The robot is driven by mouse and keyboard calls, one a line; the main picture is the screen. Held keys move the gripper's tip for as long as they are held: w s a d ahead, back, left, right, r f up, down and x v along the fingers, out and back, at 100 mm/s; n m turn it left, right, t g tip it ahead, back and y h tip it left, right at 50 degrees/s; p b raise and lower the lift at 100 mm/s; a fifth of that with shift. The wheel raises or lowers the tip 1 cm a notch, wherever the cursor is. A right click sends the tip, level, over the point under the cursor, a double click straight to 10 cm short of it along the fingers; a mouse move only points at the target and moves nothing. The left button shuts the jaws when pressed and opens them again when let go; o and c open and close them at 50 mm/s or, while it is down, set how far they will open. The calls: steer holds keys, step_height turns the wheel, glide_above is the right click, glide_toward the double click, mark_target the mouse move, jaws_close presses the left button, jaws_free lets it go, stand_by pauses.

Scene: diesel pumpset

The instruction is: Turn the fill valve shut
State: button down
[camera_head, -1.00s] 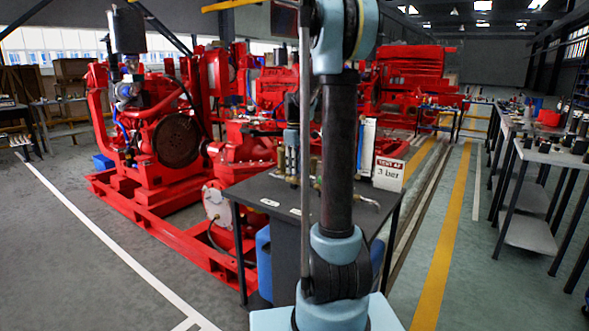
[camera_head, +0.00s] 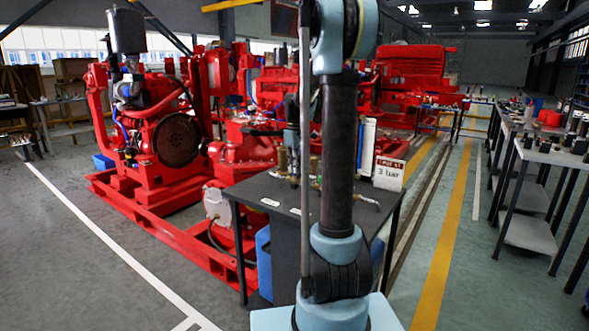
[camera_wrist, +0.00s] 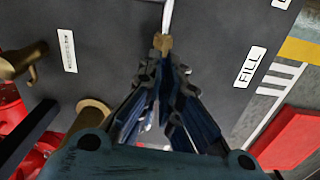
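In the wrist view my gripper (camera_wrist: 162,68) points at the dark bench top, its two blue-grey fingers drawn close together at the tips. A brass fitting (camera_wrist: 163,42) is right at the fingertips, with a pale straight rod (camera_wrist: 168,15) running from it to the top edge. The "FILL" label (camera_wrist: 250,67) lies to the right of it. Whether the fingertips touch the fitting is unclear. In the head view my arm stands in front of the dark bench (camera_head: 262,188) and hides part of the valves on it.
A brass tap (camera_wrist: 22,62) and a round brass piece (camera_wrist: 92,112) are left of the fingers. A "3 bar" sign (camera_head: 389,173) stands at the bench's back right. Red pump machinery (camera_head: 165,150) is behind and left. The yellow-lined aisle (camera_head: 445,230) is clear.

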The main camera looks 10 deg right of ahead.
steer(key=m, duration=0.4)
steer(key=shift+m, duration=0.4)
steer(key=m, duration=0.5)
steer(key=shift+a+m, duration=0.15)
steer(key=shift+m, duration=0.15)
steer(key=m, duration=0.6)
steer(key=shift+w+a+m, duration=0.1)
steer(key=shift+a+m, duration=0.05)
steer(key=shift+m, duration=0.25)
steer(key=c, duration=1.8)
jaws_free()
steer(key=shift+r, duration=0.1)
step_height(320, 180, up, 12)
